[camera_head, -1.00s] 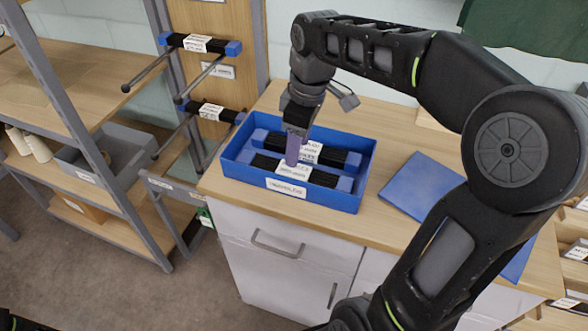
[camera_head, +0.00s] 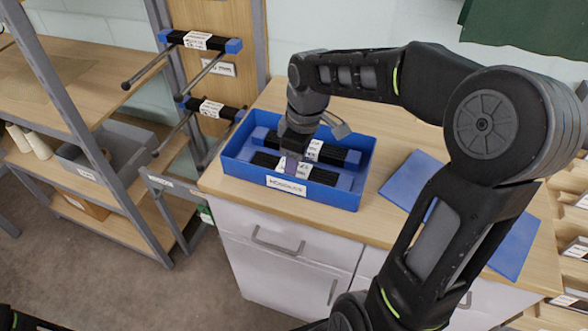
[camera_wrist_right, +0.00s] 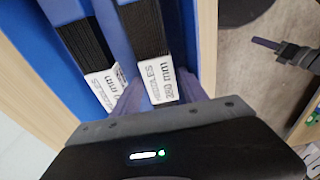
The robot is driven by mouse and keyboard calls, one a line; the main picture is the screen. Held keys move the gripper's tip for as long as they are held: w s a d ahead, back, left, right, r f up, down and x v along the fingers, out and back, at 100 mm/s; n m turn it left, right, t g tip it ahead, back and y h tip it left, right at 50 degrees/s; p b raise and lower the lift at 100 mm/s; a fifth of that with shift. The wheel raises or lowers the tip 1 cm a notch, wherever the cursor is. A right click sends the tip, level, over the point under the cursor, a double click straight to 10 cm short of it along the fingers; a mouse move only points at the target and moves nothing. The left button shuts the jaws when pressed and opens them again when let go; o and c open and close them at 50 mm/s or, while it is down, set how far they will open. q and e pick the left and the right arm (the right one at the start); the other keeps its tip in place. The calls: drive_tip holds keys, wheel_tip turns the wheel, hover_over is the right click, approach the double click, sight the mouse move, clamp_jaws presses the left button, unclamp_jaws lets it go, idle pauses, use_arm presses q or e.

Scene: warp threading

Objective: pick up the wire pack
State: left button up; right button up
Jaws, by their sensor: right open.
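Two wire packs lie side by side in a blue bin (camera_head: 345,198) on the counter. Each is a black bundle with blue ends and a white label. My right gripper (camera_head: 292,166) points down into the bin at the front pack (camera_head: 323,178). In the right wrist view, the front pack (camera_wrist_right: 145,30) runs between the two open purple fingers, its label facing up. The rear pack (camera_head: 333,155) lies just beside it. Whether the fingers touch the front pack cannot be told. My left gripper (camera_wrist_right: 262,42) shows at the right of the wrist view, its jaws unclear.
Blue flat sheets (camera_head: 415,182) lie on the counter right of the bin. A rack (camera_head: 200,40) holding similar packs on rods stands behind left. Shelves with a grey bin (camera_head: 110,150) stand further left. The bin walls surround my right fingers closely.

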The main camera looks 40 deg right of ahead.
drive_tip(key=shift+f, duration=0.45)
drive_tip(key=shift+c, duration=0.5)
clamp_jaws()
idle(0.3)
